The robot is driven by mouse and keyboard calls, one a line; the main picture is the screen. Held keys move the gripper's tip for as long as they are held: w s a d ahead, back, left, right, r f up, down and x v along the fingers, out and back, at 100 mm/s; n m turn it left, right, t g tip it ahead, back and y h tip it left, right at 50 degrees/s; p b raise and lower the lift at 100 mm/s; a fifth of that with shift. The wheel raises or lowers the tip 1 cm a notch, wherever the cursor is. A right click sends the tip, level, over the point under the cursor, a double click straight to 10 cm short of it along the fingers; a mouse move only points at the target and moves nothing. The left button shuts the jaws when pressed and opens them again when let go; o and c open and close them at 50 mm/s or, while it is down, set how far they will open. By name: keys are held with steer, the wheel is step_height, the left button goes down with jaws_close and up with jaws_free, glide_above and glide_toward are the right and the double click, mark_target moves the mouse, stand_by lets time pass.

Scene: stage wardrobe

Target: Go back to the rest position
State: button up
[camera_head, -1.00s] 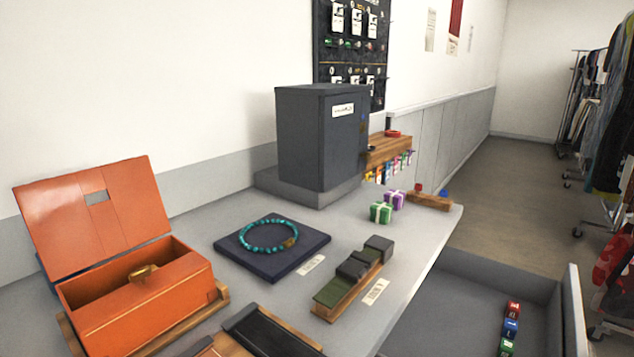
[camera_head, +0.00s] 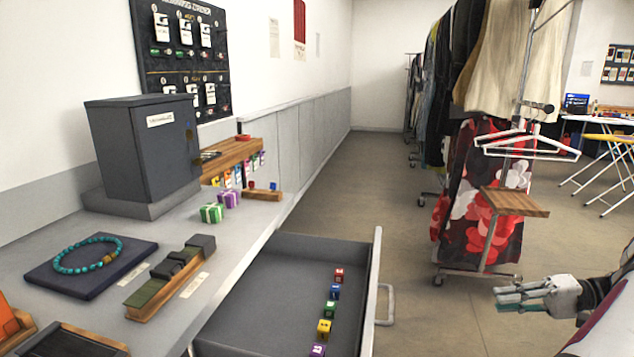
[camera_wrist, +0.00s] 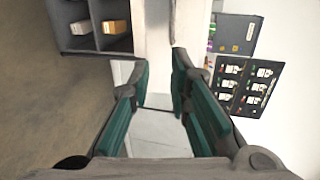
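My gripper (camera_head: 522,295) shows at the lower right of the head view, with grey links and teal finger pads. It is held out over the floor, to the right of the open drawer and in front of the clothes rack. In the wrist view my gripper (camera_wrist: 160,108) has its two teal fingers spread apart, with nothing between them.
An open drawer (camera_head: 262,312) with several coloured cubes juts from the counter (camera_head: 215,290). A dark cabinet (camera_head: 150,150) and a bead necklace on a navy pad (camera_head: 50,278) stand on the counter. A clothes rack (camera_head: 505,205) stands behind my gripper. Floor (camera_head: 345,205) is clear between.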

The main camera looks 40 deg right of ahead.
steer(key=w+a+r+n+g, duration=0.3)
steer(key=w+a+r+g, duration=0.4)
steer(key=w+a+r, duration=0.45)
steer(key=w+a+r+n+g+h, duration=0.1)
steer(key=w+a+r+g, duration=0.15)
steer(key=a, duration=0.45)
steer(key=w+a+r+n+g+h, duration=0.15)
steer(key=w+a, duration=0.25)
steer(key=a, duration=0.4)
steer(key=s+a+r+n+g+h, duration=0.1)
steer(key=s+a+r+h, duration=0.1)
steer(key=a, duration=0.5)
steer(key=s+a+r+n+g+h, duration=0.1)
steer(key=s+a+r+h, duration=0.15)
steer(key=a, duration=0.55)
steer(key=s+a+f+n+t+h, duration=0.1)
steer(key=s+a+f, duration=0.1)
steer(key=s+a, duration=0.3)
steer(key=s+a+f+n+t+h, duration=0.1)
steer(key=s+a+f+n+h, duration=0.1)
steer(key=s, duration=0.5)
step_height(320, 180, up, 17)
steer(key=t+p, duration=0.3)
steer(key=p, duration=1.2)
steer(key=shift+w, duration=0.15)
